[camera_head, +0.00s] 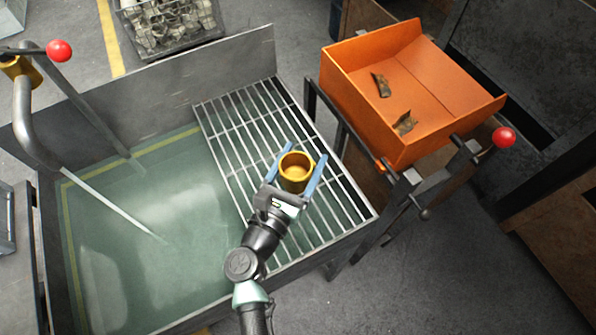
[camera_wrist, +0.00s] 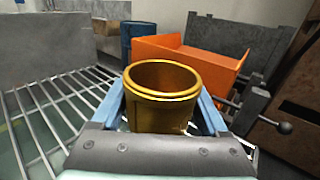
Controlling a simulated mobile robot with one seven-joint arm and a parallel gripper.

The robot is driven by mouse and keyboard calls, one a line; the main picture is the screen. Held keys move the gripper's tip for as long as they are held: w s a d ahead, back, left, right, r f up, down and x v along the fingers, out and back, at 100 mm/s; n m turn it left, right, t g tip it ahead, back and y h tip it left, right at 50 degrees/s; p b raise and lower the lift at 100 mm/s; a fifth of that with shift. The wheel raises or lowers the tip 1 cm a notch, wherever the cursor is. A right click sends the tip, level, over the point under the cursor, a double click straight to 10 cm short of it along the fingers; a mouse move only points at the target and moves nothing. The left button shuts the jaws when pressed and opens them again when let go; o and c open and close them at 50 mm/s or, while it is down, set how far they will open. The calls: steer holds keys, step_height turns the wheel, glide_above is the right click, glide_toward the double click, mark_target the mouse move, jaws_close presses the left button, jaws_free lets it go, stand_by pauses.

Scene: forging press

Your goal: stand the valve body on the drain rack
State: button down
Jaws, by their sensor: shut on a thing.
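The valve body (camera_head: 296,172) is a golden, cup-like cylinder with an open top. It is upright between the blue fingers of my gripper (camera_head: 297,174), which is shut on it. The wrist view shows the valve body (camera_wrist: 161,90) close up, with a finger on each side. The drain rack (camera_head: 232,128) is a grid of metal bars over the right side of the tank. The valve body is over the rack's right part; its underside is hidden, so I cannot tell whether it touches the bars.
A water-filled tank (camera_head: 130,240) lies left of the rack, with a stream running into it from a bent pipe (camera_head: 22,115). An orange bin (camera_head: 400,148) with two dark scraps stands right of the rack. Levers with red knobs (camera_head: 503,138) stand nearby. The rack's bars around the valve body are clear.

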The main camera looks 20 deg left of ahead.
mark_target(303, 175)
steer(key=shift+w+f+b, duration=0.1)
steer(key=shift+f+b, duration=0.55)
steer(key=shift+f, duration=2.3)
steer(key=shift+f, duration=0.1)
steer(key=shift+f+b, duration=0.15)
steer(key=shift+b, duration=0.15)
jaws_free()
steer(key=shift+r, duration=0.2)
